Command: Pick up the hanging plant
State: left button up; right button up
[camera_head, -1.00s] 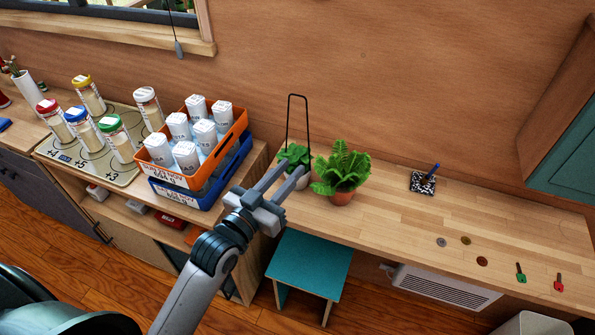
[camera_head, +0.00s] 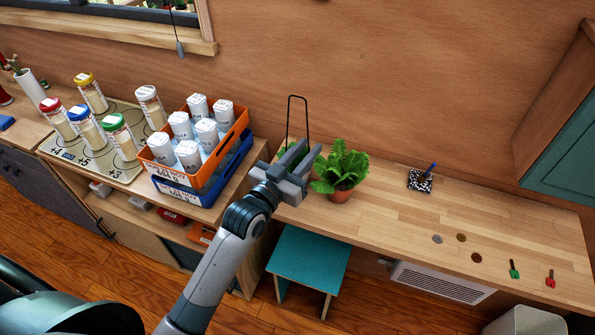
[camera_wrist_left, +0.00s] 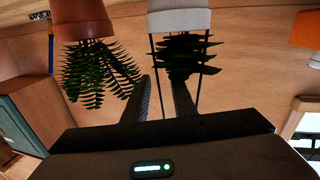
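The hanging plant has a thin black wire hanger (camera_head: 298,97), which rises upright near the wall on the wooden counter in the head view. Its pot and leaves are mostly hidden there behind my left gripper (camera_head: 300,153). In the left wrist view, upside down, its white pot (camera_wrist_left: 180,21) and dark leaves (camera_wrist_left: 183,52) show at the top. My left gripper is open and empty, its two fingers apart just in front of the plant. One finger overlaps the leaves; the other lies toward the fern. I cannot tell if they touch. My right gripper is not in view.
A fern in a terracotta pot (camera_head: 342,195) stands close to the right of the hanging plant. An orange crate (camera_head: 208,181) of white containers stands to the left. A teal stool (camera_head: 311,258) stands below.

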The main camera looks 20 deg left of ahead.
pick_arm(q)
jog(key=p+x, duration=0.1)
jog(key=x, duration=0.1)
jog(key=r+p+x, duration=0.1)
jog(key=x, duration=0.1)
jog(key=shift+w+d, duration=0.15)
jog(key=shift+w, duration=0.2)
grip_shut()
jog(key=shift+r, duration=0.1)
dwell(1.3)
